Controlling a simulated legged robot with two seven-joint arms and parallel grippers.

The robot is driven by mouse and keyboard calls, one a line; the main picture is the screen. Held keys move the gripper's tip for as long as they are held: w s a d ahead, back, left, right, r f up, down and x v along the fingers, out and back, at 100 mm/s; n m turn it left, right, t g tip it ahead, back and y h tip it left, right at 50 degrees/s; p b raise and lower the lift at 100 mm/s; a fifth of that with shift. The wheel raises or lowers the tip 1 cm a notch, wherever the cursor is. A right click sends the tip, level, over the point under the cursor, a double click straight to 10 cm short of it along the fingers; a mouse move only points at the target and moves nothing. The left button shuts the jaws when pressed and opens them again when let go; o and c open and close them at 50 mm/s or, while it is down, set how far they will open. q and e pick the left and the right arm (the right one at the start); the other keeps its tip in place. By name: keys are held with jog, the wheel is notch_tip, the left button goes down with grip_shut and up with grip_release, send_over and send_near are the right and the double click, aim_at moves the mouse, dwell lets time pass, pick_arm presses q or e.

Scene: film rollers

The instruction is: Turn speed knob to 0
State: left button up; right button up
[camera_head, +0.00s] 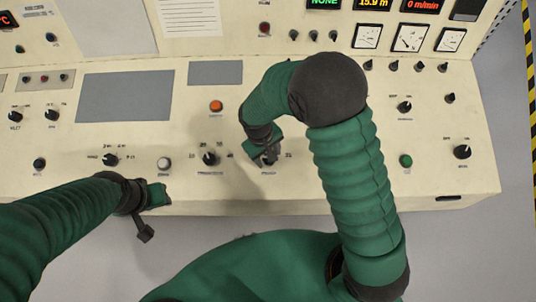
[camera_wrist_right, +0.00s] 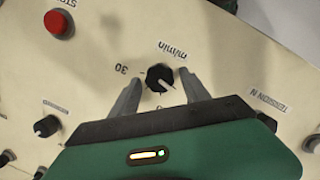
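The speed knob (camera_wrist_right: 159,78) is a small black knob with a white pointer line, marked "m/min" with "30" beside its dial. In the right wrist view its pointer line points to the lower right. My right gripper (camera_wrist_right: 161,79) is open, with one finger on each side of the knob; I cannot tell if they touch it. In the head view the right gripper (camera_head: 266,156) is over the panel's lower middle and mostly hides the knob. My left gripper (camera_head: 149,216) hangs at the panel's front edge, away from the knob; its opening is unclear.
The cream control panel (camera_head: 330,175) carries several other black knobs, including one (camera_head: 209,158) just left of the right gripper. An orange button (camera_head: 216,106) lies behind it; a green button (camera_head: 405,160) is to the right. A red display (camera_head: 421,6) reads "0 m/min".

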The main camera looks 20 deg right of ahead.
dwell(0.3)
jog(key=r, duration=0.5)
jog(key=a+r, duration=0.1)
jog(key=r, duration=0.5)
jog(key=a+r, duration=0.1)
jog(key=r, duration=0.4)
jog(key=shift+s+a+r, duration=0.1)
jog(key=shift+a+r, duration=0.15)
